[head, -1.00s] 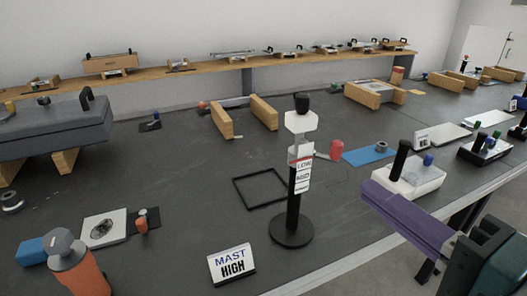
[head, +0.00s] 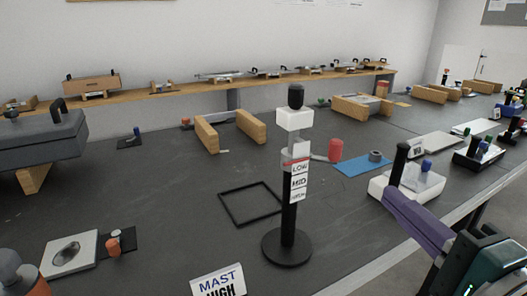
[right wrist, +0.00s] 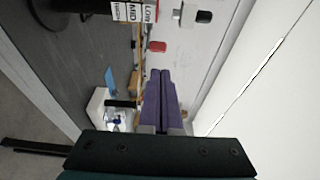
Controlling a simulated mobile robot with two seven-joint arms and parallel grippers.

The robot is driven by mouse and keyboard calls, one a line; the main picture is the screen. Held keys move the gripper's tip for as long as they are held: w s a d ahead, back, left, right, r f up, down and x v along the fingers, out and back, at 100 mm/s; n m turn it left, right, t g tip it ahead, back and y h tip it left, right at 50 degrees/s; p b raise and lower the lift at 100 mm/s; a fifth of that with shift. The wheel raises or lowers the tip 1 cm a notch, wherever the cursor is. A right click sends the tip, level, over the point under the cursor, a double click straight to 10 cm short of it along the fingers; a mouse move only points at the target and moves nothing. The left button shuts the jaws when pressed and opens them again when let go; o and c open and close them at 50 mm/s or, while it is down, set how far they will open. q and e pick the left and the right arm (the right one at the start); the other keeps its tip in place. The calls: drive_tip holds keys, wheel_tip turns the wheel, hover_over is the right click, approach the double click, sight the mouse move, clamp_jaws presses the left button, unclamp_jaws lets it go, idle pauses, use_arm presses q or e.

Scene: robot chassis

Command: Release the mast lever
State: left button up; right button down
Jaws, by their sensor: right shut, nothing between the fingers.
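The mast (head: 289,215) is a black post on a round black base, standing upright on the dark bench. It carries a white block (head: 294,119) with a black knob on top, and a LOW/MID/HIGH label strip (head: 299,182) with a red line near LOW. A lever with a red grip (head: 335,150) sticks out to the right of the post; it also shows in the right wrist view (right wrist: 156,46). A sign reading MAST HIGH (head: 219,283) stands in front. My right gripper (head: 390,197) has purple fingers, shut and empty, right of the mast and apart from the lever. They also show in the right wrist view (right wrist: 160,73).
A white box with a black handle (head: 408,184) stands close beside my right gripper. A black square frame (head: 251,203) lies left of the mast. Wooden blocks (head: 207,134) stand farther back. The bench's front edge runs along the right.

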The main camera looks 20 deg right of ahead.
sight(338, 151)
drive_tip(key=w, duration=0.4)
drive_tip(key=w+d, duration=0.1)
drive_tip(key=w, duration=0.3)
drive_tip(key=w+d, duration=0.1)
drive_tip(key=w, duration=0.3)
drive_tip(key=shift+w, duration=0.1)
